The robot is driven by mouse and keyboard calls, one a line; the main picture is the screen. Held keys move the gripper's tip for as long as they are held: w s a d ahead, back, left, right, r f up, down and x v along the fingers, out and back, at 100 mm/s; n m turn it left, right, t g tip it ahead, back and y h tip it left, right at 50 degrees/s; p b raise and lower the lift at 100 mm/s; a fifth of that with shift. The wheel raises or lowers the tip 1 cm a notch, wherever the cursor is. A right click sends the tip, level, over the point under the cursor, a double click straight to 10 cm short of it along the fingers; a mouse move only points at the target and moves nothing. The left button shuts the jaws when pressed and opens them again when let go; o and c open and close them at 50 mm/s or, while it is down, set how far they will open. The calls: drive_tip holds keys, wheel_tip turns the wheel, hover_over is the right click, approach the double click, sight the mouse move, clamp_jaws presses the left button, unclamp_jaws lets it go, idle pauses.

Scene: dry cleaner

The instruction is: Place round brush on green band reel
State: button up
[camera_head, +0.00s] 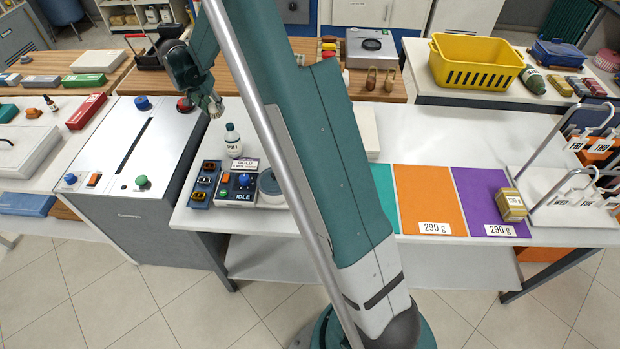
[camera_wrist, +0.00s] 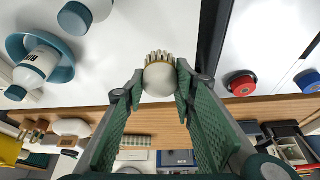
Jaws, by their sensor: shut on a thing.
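My gripper (camera_wrist: 158,82) is shut on the round brush (camera_wrist: 158,76), a pale rounded body with a crown of bristles, held up between the green finger pads. In the head view my gripper (camera_head: 214,106) is above the right rear of the grey slotted cabinet; the brush is hard to make out there. A round green piece (camera_head: 141,181) sits at the cabinet's front right, apart from the gripper; it looks like the green band reel, though I cannot tell it surely from a knob. It does not show in the wrist view.
A red round piece (camera_wrist: 241,83) and a blue one (camera_wrist: 307,80) stand on the cabinet (camera_head: 125,150). A white bottle (camera_head: 232,140) and a control box (camera_head: 238,185) stand on the white table right of it. My arm hides the table's middle.

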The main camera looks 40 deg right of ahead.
sight(213, 104)
wheel_tip(213, 104, up, 8)
drive_tip(key=shift+f, duration=0.15)
drive_tip(key=s+d+r+m+g, duration=0.1)
drive_tip(key=s+d+m, duration=0.25)
drive_tip(key=s, duration=0.95)
drive_tip(key=s+d+r+m+g, duration=0.15)
drive_tip(key=s+d, duration=0.35)
drive_tip(key=s, duration=0.8)
drive_tip(key=s+d+f+m+h, duration=0.1)
drive_tip(key=s+m, duration=0.1)
drive_tip(key=s, duration=1)
drive_tip(key=s+f+m, duration=0.2)
drive_tip(key=s+m, duration=0.1)
drive_tip(key=s, duration=0.9)
drive_tip(key=shift+g, duration=0.45)
drive_tip(key=shift+w+d+f, duration=0.1)
drive_tip(key=shift+d+f, duration=0.05)
drive_tip(key=shift+f, duration=0.95)
drive_tip(key=shift+w+d+f, duration=0.1)
drive_tip(key=shift+f, duration=1)
drive_tip(key=shift+f, duration=0.1)
drive_tip(key=shift+f+b, duration=0.55)
drive_tip(key=shift+f, duration=2.3)
